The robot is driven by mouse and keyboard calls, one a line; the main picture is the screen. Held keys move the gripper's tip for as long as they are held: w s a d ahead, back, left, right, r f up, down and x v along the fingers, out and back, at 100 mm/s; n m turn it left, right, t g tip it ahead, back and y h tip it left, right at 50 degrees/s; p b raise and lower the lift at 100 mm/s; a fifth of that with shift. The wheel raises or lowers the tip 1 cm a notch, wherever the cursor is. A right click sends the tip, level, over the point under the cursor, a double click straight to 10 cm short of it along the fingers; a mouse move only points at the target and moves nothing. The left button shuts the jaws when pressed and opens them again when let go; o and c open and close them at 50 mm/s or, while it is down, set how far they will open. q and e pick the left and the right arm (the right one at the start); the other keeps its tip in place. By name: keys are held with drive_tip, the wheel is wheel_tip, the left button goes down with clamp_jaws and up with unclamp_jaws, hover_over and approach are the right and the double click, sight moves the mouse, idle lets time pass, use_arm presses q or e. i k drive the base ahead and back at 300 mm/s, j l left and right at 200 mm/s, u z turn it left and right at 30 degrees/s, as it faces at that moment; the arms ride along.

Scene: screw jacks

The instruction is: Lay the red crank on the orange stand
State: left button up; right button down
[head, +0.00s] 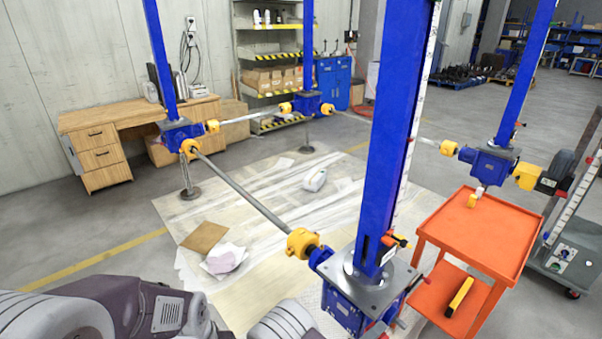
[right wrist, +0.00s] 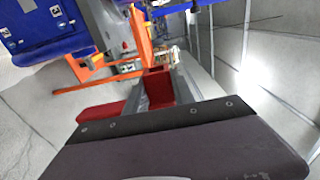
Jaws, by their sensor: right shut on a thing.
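The orange stand (head: 480,232) is a two-level cart at the right of the head view, beside the near blue screw jack. Its orange frame also shows in the right wrist view (right wrist: 143,38). The red crank (right wrist: 157,86) shows in the right wrist view, directly in front of my right gripper (right wrist: 165,118), which is shut on it. Part of the crank is hidden by the gripper. In the head view the near jack's base largely hides my right gripper and the crank. My left gripper is not visible.
The near blue jack column (head: 390,140) stands left of the orange stand. Most of the top is clear.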

sight(469, 238)
drive_tip(key=i+l, duration=0.1)
drive_tip(key=l, duration=0.6)
drive_tip(key=i+l+u, duration=0.1)
drive_tip(key=l, duration=0.6)
drive_tip(key=i+l, duration=0.15)
drive_tip(key=l, duration=0.55)
drive_tip(key=i+l+u, duration=0.1)
drive_tip(key=l, duration=1.3)
drive_tip(key=i, duration=0.1)
